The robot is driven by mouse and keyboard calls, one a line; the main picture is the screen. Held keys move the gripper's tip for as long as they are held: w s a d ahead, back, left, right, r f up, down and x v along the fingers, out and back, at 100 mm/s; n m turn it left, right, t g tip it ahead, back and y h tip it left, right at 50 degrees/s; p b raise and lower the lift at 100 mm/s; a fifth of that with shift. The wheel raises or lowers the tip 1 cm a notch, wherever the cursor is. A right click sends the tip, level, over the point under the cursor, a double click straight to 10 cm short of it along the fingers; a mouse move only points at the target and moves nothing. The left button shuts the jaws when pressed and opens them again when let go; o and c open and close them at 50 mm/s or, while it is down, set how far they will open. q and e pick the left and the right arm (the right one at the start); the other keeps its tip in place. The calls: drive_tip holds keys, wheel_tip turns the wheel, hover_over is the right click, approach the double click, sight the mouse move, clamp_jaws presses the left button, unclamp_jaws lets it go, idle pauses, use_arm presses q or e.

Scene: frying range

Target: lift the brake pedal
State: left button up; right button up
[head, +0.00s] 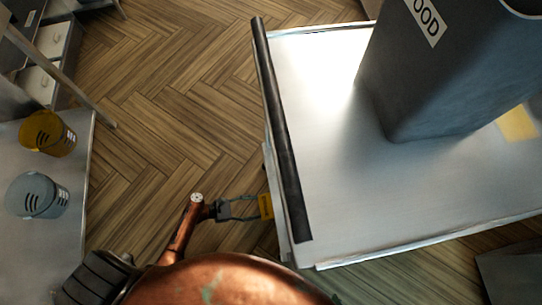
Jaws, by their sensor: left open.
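A small yellow tab with dark marks, which looks like the brake pedal (265,206), sits at the lower left side of a cart with a pale metal top (335,215). My left gripper (254,208) reaches in from the left, with its fingers apart and their tips right at the yellow tab. I cannot tell whether they touch it or how far it lies between them. The tab's far part is hidden by the cart's edge. My right gripper is not in view.
A dark bar (280,130) runs along the cart's left edge. A tall grey bin (430,75) marked "OOD" stands on the cart. A yellow bucket (47,134) and a grey bucket (37,195) stand on a surface at left. Wooden floor (170,110) between is clear.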

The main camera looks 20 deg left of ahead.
sight(266, 207)
use_arm(q)
drive_tip(key=o, duration=0.6)
drive_tip(key=b+x, duration=0.2)
drive_tip(key=x, duration=0.3)
drive_tip(key=shift+d, duration=0.45)
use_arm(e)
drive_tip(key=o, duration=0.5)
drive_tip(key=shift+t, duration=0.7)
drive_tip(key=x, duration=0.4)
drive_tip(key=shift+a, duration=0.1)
use_arm(q)
drive_tip(key=shift+o, duration=0.9)
drive_tip(key=shift+w+d+f, duration=0.15)
drive_tip(key=shift+w+d, duration=0.05)
drive_tip(key=shift+d, duration=0.1)
drive_tip(key=o, duration=0.4)
drive_tip(key=shift+d, duration=0.3)
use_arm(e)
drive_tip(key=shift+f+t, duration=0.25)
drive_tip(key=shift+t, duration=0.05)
use_arm(q)
drive_tip(key=shift+a, duration=0.25)
drive_tip(key=c, duration=1.4)
clamp_jaws()
